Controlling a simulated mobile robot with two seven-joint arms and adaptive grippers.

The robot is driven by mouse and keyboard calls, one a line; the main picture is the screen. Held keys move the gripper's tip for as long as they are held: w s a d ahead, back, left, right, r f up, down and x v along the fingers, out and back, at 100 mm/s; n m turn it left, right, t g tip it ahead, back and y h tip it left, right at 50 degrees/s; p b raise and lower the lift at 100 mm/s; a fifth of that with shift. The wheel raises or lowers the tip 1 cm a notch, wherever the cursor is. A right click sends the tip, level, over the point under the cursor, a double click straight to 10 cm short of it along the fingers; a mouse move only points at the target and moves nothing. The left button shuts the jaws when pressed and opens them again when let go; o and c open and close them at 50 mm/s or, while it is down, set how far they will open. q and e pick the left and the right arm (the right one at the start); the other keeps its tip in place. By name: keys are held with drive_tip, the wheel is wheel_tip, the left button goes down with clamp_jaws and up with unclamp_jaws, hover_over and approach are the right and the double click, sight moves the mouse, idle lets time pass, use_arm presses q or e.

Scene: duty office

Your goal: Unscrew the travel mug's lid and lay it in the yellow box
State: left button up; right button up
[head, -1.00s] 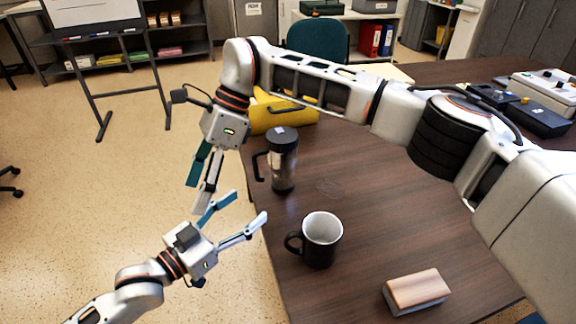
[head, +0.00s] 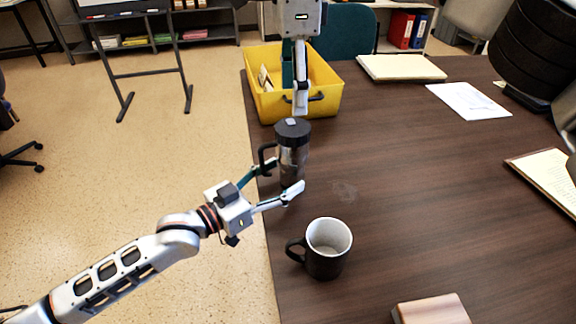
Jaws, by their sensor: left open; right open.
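The travel mug (head: 293,158) stands upright near the table's left edge, its handle to the left. Its black lid (head: 292,130) is on top. My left gripper (head: 277,184) is open, its fingers reaching to either side of the mug's lower body; I cannot tell whether they touch it. My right gripper (head: 294,98) is open and points down just above the lid, seen nearly edge-on, with its fingertips overlapping the box in the picture. The yellow box (head: 330,97) stands open behind the mug with some papers inside.
A black mug (head: 325,256) with a white inside stands in front of the travel mug. A wooden-topped block (head: 432,311) lies at the front edge of view. A paper stack (head: 401,67), a sheet (head: 467,101) and a clipboard (head: 550,178) lie to the right. The table's middle is clear.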

use_arm(q)
drive_tip(key=shift+x, duration=1.3)
